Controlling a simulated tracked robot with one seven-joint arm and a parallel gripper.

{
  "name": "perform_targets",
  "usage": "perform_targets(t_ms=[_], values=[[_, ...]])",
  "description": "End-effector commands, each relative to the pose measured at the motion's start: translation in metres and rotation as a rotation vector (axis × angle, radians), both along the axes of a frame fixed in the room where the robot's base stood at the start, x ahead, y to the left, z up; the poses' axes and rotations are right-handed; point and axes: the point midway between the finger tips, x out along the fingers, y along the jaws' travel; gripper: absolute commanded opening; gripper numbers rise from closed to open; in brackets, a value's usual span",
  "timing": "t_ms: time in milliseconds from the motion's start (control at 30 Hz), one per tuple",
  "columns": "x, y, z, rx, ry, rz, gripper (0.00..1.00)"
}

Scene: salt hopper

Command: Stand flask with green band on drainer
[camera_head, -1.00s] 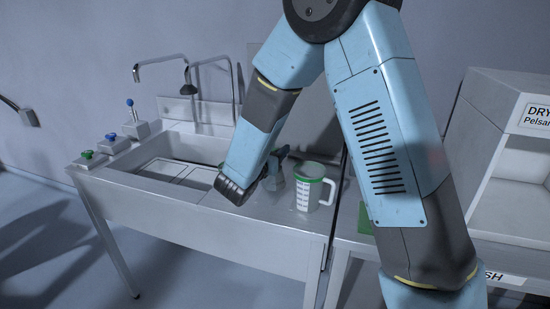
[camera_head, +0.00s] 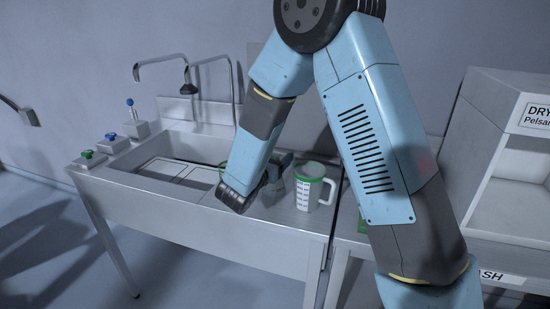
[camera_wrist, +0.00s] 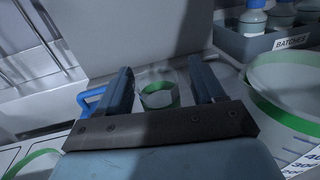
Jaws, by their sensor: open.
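The clear flask with the green band (camera_wrist: 158,97) stands on the steel worktop in the wrist view. My gripper (camera_wrist: 164,80) is open, with one dark finger on each side of the flask in this view. I cannot tell whether either finger touches it. In the head view my gripper (camera_head: 272,172) is low over the worktop, left of a jug, and its hand largely hides the flask. A pale panelled surface (camera_head: 172,172) in the sink area may be the drainer, but I cannot tell.
A white green-rimmed jug (camera_head: 310,187) stands close right of my gripper; it is also in the wrist view (camera_wrist: 285,90). A blue handle (camera_wrist: 92,100) is close left. A BATCHES crate (camera_wrist: 265,45) holds bottles. Taps (camera_head: 188,88) rise behind the sink.

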Motion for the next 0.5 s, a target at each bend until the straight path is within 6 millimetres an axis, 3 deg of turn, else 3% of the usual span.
perform_targets(t_ms=[233, 500], values=[[-0.006, 0.005, 0.002, 0.000, 0.000, 0.002, 0.68], [-0.047, 0.029, 0.002, 0.000, 0.000, 0.005, 0.68]])
